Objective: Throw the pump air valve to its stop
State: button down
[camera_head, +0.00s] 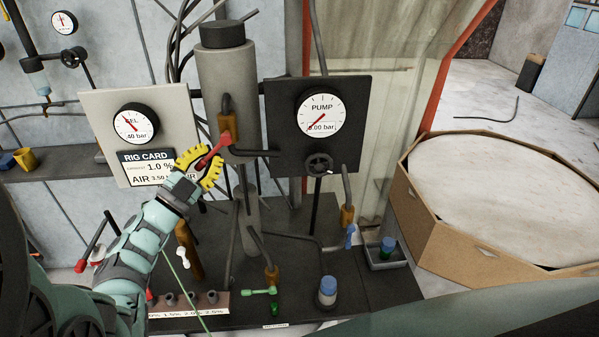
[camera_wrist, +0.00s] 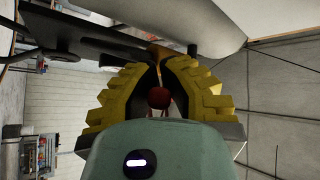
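A red valve lever (camera_head: 213,152) sticks out down and left from a brass valve body (camera_head: 226,104) in front of the grey cylinder. My gripper (camera_head: 207,161) has its yellow fingers on either side of this lever. In the wrist view, the fingertips (camera_wrist: 165,68) come close together around the lever, with its red knob (camera_wrist: 158,98) between the fingers. The gripper looks shut on it. No label on this valve is readable. The pump gauge (camera_head: 322,114) on the dark panel reads 0.00 bar.
Other valves have a blue lever (camera_head: 351,237), a green lever (camera_head: 260,291) and a white lever (camera_head: 182,256). A black handwheel (camera_head: 318,164) sits under the pump gauge. Pipes and hoses crowd the bench (camera_head: 300,260). A large wooden-sided mould (camera_head: 440,228) stands at right.

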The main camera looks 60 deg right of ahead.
jog(key=shift+s+d+f+n+t+h+b, duration=0.15)
jog(key=shift+s+d+f+n+t+b, duration=0.3)
jog(key=shift+n+t+b, duration=1.7)
jog(key=shift+s+d+f+n+t+h+b, duration=0.15)
jog(key=shift+s+d+n+t+b, duration=0.55)
jog(key=shift+n+t+b, duration=1.4)
jog(key=shift+s+d+f+n+t+h+b, duration=0.3)
jog(key=shift+s+n+t+b, duration=0.65)
jog(key=shift+n+t, duration=2.1)
jog(key=shift+w+r+n+g, duration=0.2)
jog(key=shift+n+g, duration=0.3)
jog(key=shift+n, duration=0.2)
jog(key=c, duration=1)
grip_release()
jog(key=shift+f+y, duration=0.2)
jog(key=shift+y, duration=0.1)
jog(key=shift+o, duration=0.2)
jog(key=v, duration=1.2)
